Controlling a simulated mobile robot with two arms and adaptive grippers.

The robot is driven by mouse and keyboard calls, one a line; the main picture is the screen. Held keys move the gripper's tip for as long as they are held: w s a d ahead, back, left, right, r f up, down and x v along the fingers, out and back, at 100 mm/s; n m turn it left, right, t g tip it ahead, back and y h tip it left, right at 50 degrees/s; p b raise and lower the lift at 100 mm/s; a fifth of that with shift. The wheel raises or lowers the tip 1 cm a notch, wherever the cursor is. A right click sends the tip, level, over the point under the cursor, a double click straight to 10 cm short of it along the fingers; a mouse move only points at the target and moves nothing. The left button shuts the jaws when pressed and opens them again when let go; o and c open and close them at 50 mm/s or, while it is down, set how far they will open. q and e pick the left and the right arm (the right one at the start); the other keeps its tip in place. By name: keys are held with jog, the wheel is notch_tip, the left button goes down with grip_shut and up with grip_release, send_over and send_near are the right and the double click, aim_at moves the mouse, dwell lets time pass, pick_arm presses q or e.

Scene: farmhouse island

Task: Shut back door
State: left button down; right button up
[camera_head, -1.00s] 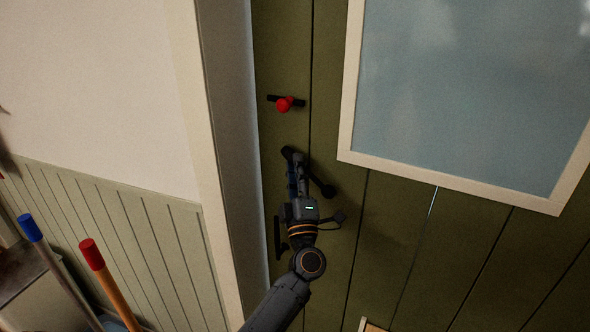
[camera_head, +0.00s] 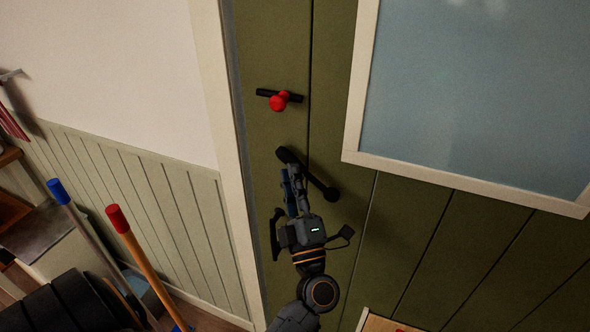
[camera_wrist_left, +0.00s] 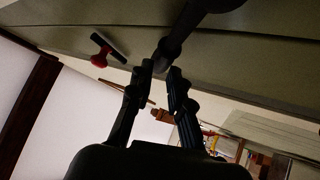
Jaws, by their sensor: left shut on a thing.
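The back door (camera_head: 400,240) is green planked wood with a pale-framed glass pane (camera_head: 470,100). It stands close against the cream door frame (camera_head: 232,170), with only a thin dark strip between them. A black lever handle (camera_head: 318,182) sits on the door near its left edge. My left gripper (camera_head: 292,180) is at the handle and shut on it. In the left wrist view, the dark handle (camera_wrist_left: 185,35) runs down between the fingertips (camera_wrist_left: 160,70). A red knob on a black bar (camera_head: 279,102) sits above the handle. My right gripper is out of view.
Left of the frame is a wall (camera_head: 100,70) with green panelling. A blue-capped pole (camera_head: 60,193) and a red-capped wooden pole (camera_head: 120,222) lean near it. A grey-topped piece of furniture (camera_head: 45,235) stands at far left.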

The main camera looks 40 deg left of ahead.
pick_arm(q)
jog(key=c, duration=2.1)
grip_release()
jog(key=shift+s+d+r, duration=0.35)
jog(key=shift+s, duration=0.2)
jog(key=o, duration=1)
jog(key=shift+w+a+f, duration=0.2)
jog(key=shift+w+a, duration=0.05)
jog(key=shift+w, duration=0.15)
jog(key=shift+s+r, duration=0.1)
jog(key=shift+s, duration=0.05)
jog(key=v, duration=1.2)
